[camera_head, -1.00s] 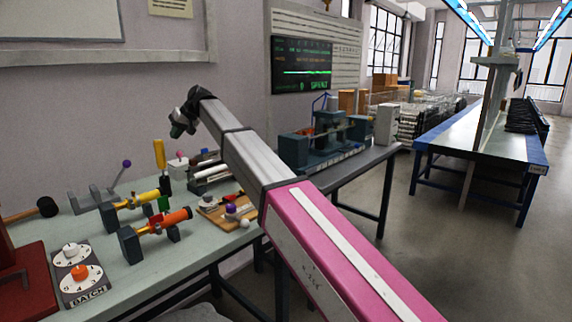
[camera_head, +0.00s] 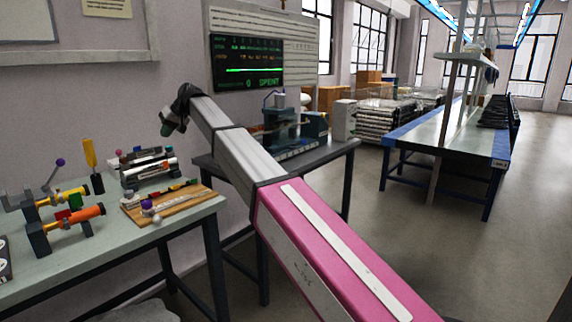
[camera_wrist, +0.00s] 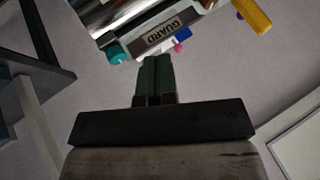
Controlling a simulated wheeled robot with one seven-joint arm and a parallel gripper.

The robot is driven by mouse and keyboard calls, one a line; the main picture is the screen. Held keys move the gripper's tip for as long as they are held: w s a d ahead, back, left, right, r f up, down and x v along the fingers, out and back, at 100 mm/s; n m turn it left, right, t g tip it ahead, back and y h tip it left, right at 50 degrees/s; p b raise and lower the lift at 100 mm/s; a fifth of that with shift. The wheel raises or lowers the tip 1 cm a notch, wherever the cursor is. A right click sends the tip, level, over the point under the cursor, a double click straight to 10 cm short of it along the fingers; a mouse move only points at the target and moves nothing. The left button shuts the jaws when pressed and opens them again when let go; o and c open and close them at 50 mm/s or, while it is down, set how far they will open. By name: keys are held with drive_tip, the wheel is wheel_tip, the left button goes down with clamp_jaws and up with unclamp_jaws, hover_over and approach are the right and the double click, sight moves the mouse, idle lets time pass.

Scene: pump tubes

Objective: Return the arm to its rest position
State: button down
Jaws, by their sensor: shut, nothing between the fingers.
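My gripper shows in the wrist view (camera_wrist: 154,70), its two green fingers pressed together with nothing between them. In the head view my gripper (camera_head: 168,126) hangs at the end of my raised arm, in front of the wall and above the level of the benches. It touches nothing that I can see. In the wrist view a rack of tubes with a "GUARD" label (camera_wrist: 161,36) lies beyond the fingertips. That rack of tubes also shows on the left bench in the head view (camera_head: 145,165).
The left bench (camera_head: 120,262) holds an orange tube on a stand (camera_head: 82,217), a yellow-handled tool (camera_head: 90,155) and a wooden board with small parts (camera_head: 165,205). A darker bench (camera_head: 330,152) carries a machine (camera_head: 283,128) behind my arm. Floor at right is open.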

drive_tip(key=s+d+f+m+t+h, duration=0.1)
drive_tip(key=d+f+m+h, duration=0.15)
drive_tip(key=d+f, duration=1.45)
drive_tip(key=s+d+f+m+h, duration=0.1)
drive_tip(key=d+f+m+h, duration=0.15)
drive_tip(key=d+f, duration=1.5)
drive_tip(key=s+d+f+m+h, duration=0.1)
drive_tip(key=s+d+f, duration=0.4)
drive_tip(key=d, duration=0.5)
drive_tip(key=s+d+f+m+h, duration=0.1)
drive_tip(key=s+d+f, duration=0.4)
drive_tip(key=s+d, duration=0.4)
drive_tip(key=s+d+f+m+g+h, duration=0.1)
drive_tip(key=s+d+f, duration=0.4)
drive_tip(key=d, duration=0.6)
drive_tip(key=shift+s+d+m, duration=0.15)
drive_tip(key=shift+s+m, duration=0.45)
drive_tip(key=shift+s, duration=0.45)
